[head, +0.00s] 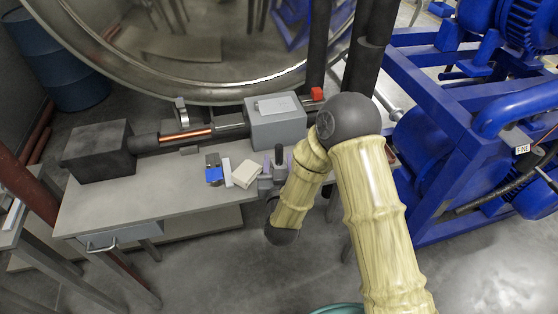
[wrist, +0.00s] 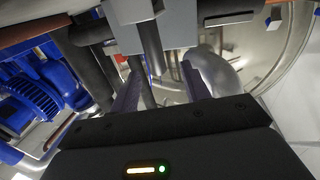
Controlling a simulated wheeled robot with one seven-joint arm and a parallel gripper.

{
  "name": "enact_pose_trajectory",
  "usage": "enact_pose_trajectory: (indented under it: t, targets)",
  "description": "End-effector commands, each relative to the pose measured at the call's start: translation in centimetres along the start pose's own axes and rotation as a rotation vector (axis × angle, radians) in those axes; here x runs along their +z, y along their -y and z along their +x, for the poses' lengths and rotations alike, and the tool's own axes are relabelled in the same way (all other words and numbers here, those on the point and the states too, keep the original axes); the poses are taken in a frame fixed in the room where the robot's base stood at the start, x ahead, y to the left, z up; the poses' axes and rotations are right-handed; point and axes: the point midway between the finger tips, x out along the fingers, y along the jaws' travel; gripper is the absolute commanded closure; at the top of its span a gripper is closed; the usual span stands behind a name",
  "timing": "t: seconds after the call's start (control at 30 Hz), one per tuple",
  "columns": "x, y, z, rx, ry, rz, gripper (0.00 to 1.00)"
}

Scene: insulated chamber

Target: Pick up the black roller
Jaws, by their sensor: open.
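A dark upright cylinder, which looks like the black roller (head: 279,154), stands on the grey bench in front of the grey box. My gripper (head: 276,164) is at the bench's front edge, its two pale purple fingers on either side of the roller. In the wrist view the roller (wrist: 151,47) shows between and beyond the tips of the open fingers (wrist: 160,82). The fingers look apart from it. Its lower end is partly hidden in the head view.
The grey bench (head: 110,205) holds a grey box (head: 275,122), a copper-coloured rod (head: 187,134), a dark block (head: 97,152), a cream box (head: 248,173) and a blue-and-black item (head: 214,170). A blue machine frame (head: 440,190) stands to the right.

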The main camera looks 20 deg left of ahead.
Motion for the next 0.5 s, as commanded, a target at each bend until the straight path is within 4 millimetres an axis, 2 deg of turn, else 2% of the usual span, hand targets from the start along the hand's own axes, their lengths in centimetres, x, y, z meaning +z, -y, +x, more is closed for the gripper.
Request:
enact_pose_trajectory:
  t: [0.3, 0.5]
  targets:
    - [0.0, 0.0, 0.2, 0.000, 0.000, 0.001, 0.53]
    - [0.0, -0.5, 2.5, 0.003, 0.000, 0.002, 0.53]
